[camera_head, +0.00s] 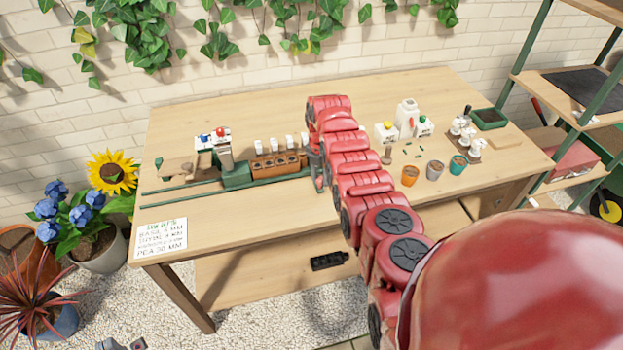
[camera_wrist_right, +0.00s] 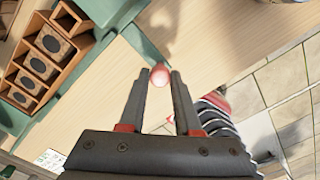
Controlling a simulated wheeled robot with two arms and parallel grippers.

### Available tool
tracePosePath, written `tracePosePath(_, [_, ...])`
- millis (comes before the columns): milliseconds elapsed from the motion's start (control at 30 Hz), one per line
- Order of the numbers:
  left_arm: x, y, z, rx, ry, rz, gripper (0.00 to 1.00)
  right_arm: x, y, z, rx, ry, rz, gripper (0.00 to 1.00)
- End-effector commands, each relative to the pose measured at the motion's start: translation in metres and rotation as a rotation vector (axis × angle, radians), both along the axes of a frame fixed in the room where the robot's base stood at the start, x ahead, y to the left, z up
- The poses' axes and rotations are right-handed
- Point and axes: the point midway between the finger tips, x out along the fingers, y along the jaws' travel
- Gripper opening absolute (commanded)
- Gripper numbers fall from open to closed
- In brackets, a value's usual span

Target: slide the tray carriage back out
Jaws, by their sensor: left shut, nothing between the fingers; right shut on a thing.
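The tray carriage is a green block on rails; its wooden tray (camera_head: 278,163) holds dark square pots and stands at the table's middle. In the right wrist view the wooden tray (camera_wrist_right: 27,80) is at upper left, beside the green carriage body (camera_wrist_right: 150,45). A small round pink-red knob (camera_wrist_right: 160,75) sits between the fingertips of my right gripper (camera_wrist_right: 157,82), which is shut on it. My right gripper (camera_head: 319,178) shows beside the tray's right end in the head view, partly covered by my red arm.
Green rails (camera_head: 180,193) run along the table to the left of the carriage. A grey dispenser (camera_head: 224,155) stands at their middle. A written card (camera_head: 160,237) lies at the front left corner. Coloured cups (camera_head: 410,175) stand right of my arm. The front middle of the table is clear.

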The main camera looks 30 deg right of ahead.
Motion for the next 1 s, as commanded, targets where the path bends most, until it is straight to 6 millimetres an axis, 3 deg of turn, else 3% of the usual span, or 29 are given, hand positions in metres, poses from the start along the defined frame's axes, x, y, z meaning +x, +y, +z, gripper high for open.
tracePosePath(400, [0.0,-0.0001,-0.0007,0.0,0.0,0.0,0.0,-0.0026,-0.0009,-0.0023,0.004,0.007,0.0,0.0])
tracePosePath(433, [0.0,-0.0001,-0.0007,0.0,0.0,0.0,0.0,-0.0025,-0.0008,-0.0023,0.004,0.007,0.0,0.37])
tracePosePath(567, [0.0,0.0,-0.0006,0.0,0.0,0.0,0.0,-0.002,-0.0011,-0.0017,0.003,0.005,0.0,0.6])
tracePosePath(1000, [0.0,0.0,-0.0023,0.0,0.0,0.0,0.0,0.0002,-0.002,0.0061,0.0,-0.001,0.0,0.62])
